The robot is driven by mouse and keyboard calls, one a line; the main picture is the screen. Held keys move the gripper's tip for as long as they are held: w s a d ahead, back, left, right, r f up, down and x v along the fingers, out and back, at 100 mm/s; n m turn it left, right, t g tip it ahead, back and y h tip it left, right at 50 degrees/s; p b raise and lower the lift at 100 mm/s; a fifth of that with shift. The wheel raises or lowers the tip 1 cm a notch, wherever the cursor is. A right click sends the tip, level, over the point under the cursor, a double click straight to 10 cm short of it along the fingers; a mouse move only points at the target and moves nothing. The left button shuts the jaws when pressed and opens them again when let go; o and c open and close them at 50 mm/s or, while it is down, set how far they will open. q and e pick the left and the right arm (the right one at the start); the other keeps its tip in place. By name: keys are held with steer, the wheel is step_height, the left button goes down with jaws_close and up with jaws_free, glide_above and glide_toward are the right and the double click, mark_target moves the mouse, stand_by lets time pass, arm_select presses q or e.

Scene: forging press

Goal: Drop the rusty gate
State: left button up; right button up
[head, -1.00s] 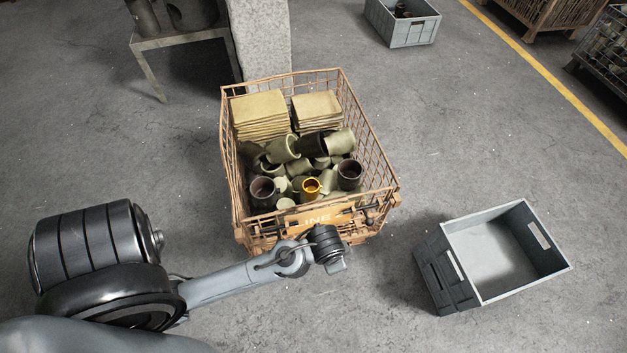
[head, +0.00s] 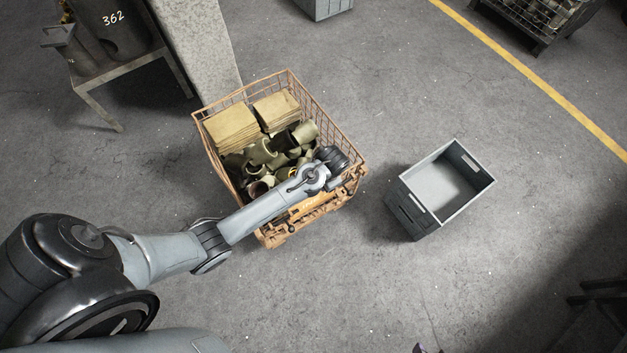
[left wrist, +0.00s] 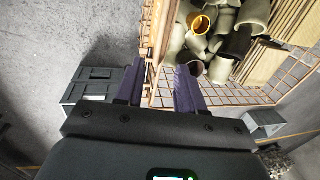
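The rusty gate (head: 312,207) is the orange-brown front panel of a wire mesh crate (head: 203,130), and it stands up at the crate's near side. My left arm reaches over it in the head view, and its gripper is hidden there below the wrist. In the left wrist view my left gripper (left wrist: 160,82) has its two dark purple fingers spread, with the gate's rusty edge (left wrist: 153,62) showing between them. Contact cannot be told. Small dark tips at the bottom edge of the head view may be my right gripper (head: 428,349).
The crate holds green-brown cylindrical parts (head: 262,152) and stacked tan plates (head: 231,124). A grey bin (head: 408,190) stands right of the crate. A concrete pillar (head: 200,40) and metal table (head: 130,67) are behind left. Floor in front is clear.

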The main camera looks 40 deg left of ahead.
arm_select(q)
steer(key=f+b, duration=0.1)
steer(key=f, duration=0.2)
steer(key=a+f+b, duration=0.1)
steer(key=f, duration=0.3)
steer(key=a+f+b, duration=0.1)
steer(key=f+b, duration=0.1)
steer(key=f, duration=0.1)
steer(key=shift+w+f, duration=0.15)
steer(key=shift+w, duration=0.15)
jaws_close()
